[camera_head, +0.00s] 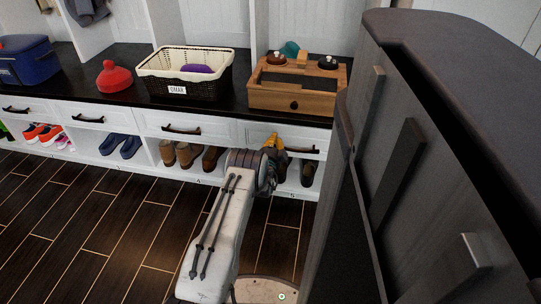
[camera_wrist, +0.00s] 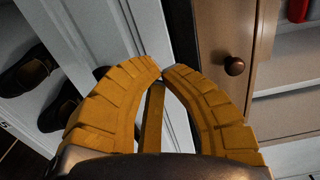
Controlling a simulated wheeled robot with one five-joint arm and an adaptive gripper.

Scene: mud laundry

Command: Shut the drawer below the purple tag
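White drawers with dark handles run along the bench front: a left one (camera_head: 75,110), a middle one (camera_head: 205,121), and a right one whose handle (camera_head: 303,150) shows beside my gripper. I see no purple tag in either view. I cannot tell how far any drawer stands out. My gripper (camera_head: 273,140) is in front of the right part of the drawer row. In the wrist view, the yellow fingers (camera_wrist: 161,69) meet at their tips with nothing seen between them. White cabinet front lies just beyond, partly hidden by the fingers.
A wooden box (camera_head: 265,100) with a round knob (camera_wrist: 234,66) stands on the dark bench top, beside a basket (camera_head: 205,86) holding something purple. Shoes (camera_head: 187,154) sit in cubbies below. A large dark cabinet (camera_head: 410,160) stands close on the right. The floor at left is clear.

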